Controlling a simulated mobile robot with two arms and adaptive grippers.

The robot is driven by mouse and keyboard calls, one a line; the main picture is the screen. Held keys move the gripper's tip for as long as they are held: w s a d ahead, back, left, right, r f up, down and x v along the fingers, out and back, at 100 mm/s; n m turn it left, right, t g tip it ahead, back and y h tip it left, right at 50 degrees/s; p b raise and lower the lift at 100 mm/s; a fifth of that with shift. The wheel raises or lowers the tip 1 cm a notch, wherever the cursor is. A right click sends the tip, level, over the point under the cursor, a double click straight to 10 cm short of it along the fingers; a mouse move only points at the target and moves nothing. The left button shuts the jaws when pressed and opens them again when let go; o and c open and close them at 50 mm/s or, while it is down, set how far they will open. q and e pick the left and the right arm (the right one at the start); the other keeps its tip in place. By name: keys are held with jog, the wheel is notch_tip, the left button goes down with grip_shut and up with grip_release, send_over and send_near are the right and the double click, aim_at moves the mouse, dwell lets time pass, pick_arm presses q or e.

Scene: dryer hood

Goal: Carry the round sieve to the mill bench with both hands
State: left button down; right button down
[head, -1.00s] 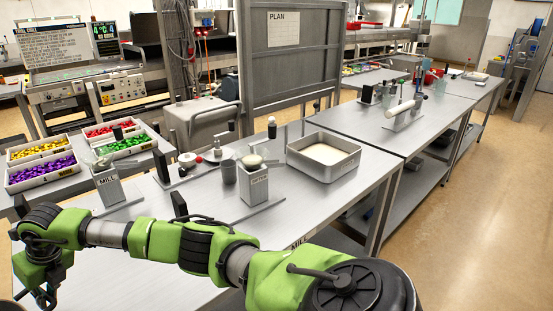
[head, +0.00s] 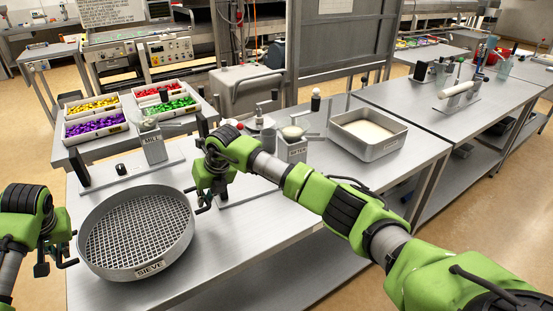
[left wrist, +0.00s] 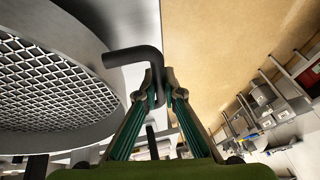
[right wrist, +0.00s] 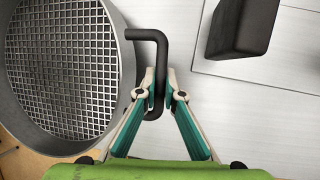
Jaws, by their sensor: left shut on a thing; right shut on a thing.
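The round sieve (head: 140,238) is a grey metal ring with a mesh floor and a SIEVE label, in the lower left of the head view. It also shows in the left wrist view (left wrist: 50,95) and the right wrist view (right wrist: 60,60). My left gripper (head: 62,262) is shut on the sieve's left black handle (left wrist: 140,55). My right gripper (head: 203,200) is shut on its right black handle (right wrist: 157,50). The sieve looks level over the near part of the mill bench (head: 255,225); whether it touches the top I cannot tell.
The mill (head: 152,140) stands behind the sieve, with a dark upright block (head: 79,166) near it. A second labelled stand (head: 292,145) and a tray of pale powder (head: 368,134) are farther right. Bins of coloured pieces (head: 95,121) are at the back left.

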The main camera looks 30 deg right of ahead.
pick_arm(q)
jog(key=shift+a, duration=0.15)
jog(key=shift+f, duration=0.2)
pick_arm(e)
jog(key=shift+f, duration=0.15)
